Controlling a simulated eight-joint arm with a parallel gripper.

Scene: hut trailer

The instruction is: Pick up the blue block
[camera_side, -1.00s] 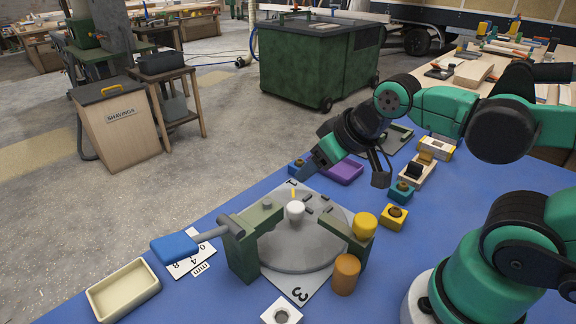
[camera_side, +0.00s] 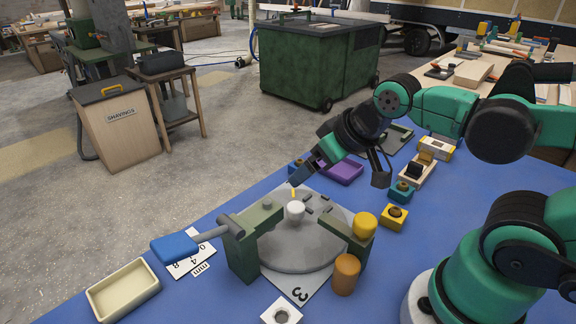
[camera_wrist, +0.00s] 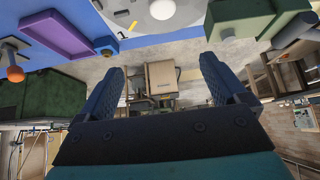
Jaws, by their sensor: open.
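The blue block (camera_side: 296,166) is a small piece on the blue table near its far edge, partly hidden behind my gripper (camera_side: 300,174). In the wrist view a small blue block (camera_wrist: 105,45) lies at the upper left, outside the left finger and beside the purple tray. In the wrist view my gripper (camera_wrist: 160,85) has its two blue-grey fingers spread wide with nothing between them. In the side view the fingers tilt down to the left, near the grey round plate. I cannot tell the gap between the fingers and the block.
The purple tray (camera_side: 342,171) lies right of the block. A grey round plate (camera_side: 300,247) with a white knob and green clamp blocks stands in front. Teal (camera_side: 401,193) and yellow (camera_side: 393,217) blocks are to the right. A cream tray (camera_side: 123,290) is front left.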

